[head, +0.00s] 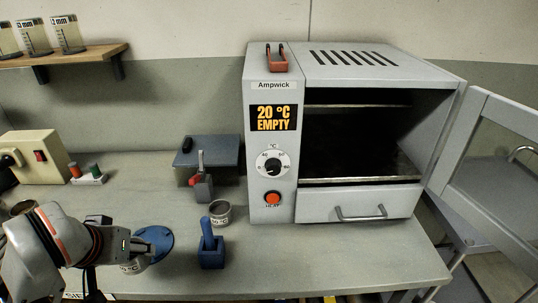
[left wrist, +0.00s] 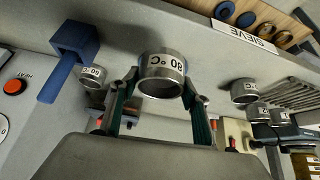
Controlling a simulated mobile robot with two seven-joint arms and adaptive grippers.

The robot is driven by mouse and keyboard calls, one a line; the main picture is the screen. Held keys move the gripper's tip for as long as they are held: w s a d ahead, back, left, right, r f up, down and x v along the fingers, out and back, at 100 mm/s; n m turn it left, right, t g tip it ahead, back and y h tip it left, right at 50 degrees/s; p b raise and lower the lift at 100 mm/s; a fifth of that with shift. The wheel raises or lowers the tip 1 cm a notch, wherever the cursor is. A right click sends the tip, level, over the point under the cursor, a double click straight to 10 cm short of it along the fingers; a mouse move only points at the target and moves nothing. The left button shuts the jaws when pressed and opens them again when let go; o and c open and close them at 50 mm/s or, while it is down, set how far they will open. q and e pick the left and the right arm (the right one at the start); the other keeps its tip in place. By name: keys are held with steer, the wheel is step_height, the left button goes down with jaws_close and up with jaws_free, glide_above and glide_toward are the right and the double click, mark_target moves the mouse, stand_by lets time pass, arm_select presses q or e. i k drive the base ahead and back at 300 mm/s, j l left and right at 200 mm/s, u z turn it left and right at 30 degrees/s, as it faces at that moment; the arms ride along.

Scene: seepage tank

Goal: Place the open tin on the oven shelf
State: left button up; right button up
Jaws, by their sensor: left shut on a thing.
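My left gripper (head: 138,252) is low over the front left of the bench in the head view. It is shut on a grey metal tin (head: 134,267), which the arm and fingers partly cover. In the left wrist view the tin (left wrist: 162,70), labelled 80 °C, sits between the fingertips of the gripper (left wrist: 160,88). The grey oven (head: 272,150) stands at the right with its glass door (head: 490,135) swung open. Its display reads 20 °C EMPTY. The oven shelf (head: 360,180) shows bare inside. My right gripper is not in view.
Another tin (head: 220,212) stands before the oven, close to a blue block with a handle (head: 211,252). A blue disc (head: 155,243) shows by the gripper. A grey stand (head: 207,152) and red-handled holder (head: 201,186) are behind. The bench front right is clear.

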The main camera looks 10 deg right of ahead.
mark_target(355, 160)
steer(key=k+l+z, duration=0.1)
steer(key=l, duration=0.25)
steer(key=k+l+z, duration=0.15)
steer(key=k+l, duration=0.15)
steer(key=l+z, duration=0.1)
steer(key=l, duration=0.35)
steer(key=i+l+z, duration=0.1)
steer(key=l, duration=0.4)
steer(key=i+l, duration=0.1)
steer(key=l, duration=0.35)
steer(key=l+z, duration=0.15)
steer(key=l, duration=0.3)
steer(key=i, duration=0.05)
